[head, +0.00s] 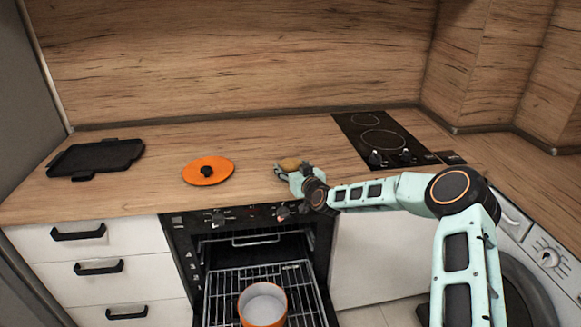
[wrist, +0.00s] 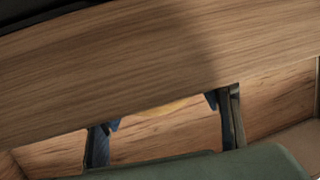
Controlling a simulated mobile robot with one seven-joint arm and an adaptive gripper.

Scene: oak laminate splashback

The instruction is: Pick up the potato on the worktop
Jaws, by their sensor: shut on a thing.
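The potato (head: 289,164) is a small brown-yellow lump at the end of my arm, over the middle of the worktop (head: 130,191). My gripper (head: 291,170) is shut on it. I cannot tell whether the potato still touches the worktop.
An orange lid (head: 222,174) with a black knob lies left of my gripper. A black tray (head: 97,157) lies farther left. A black hob (head: 382,140) is set in at the right. Below, the oven is open, with an orange pot (head: 284,308) on its rack (head: 228,285).

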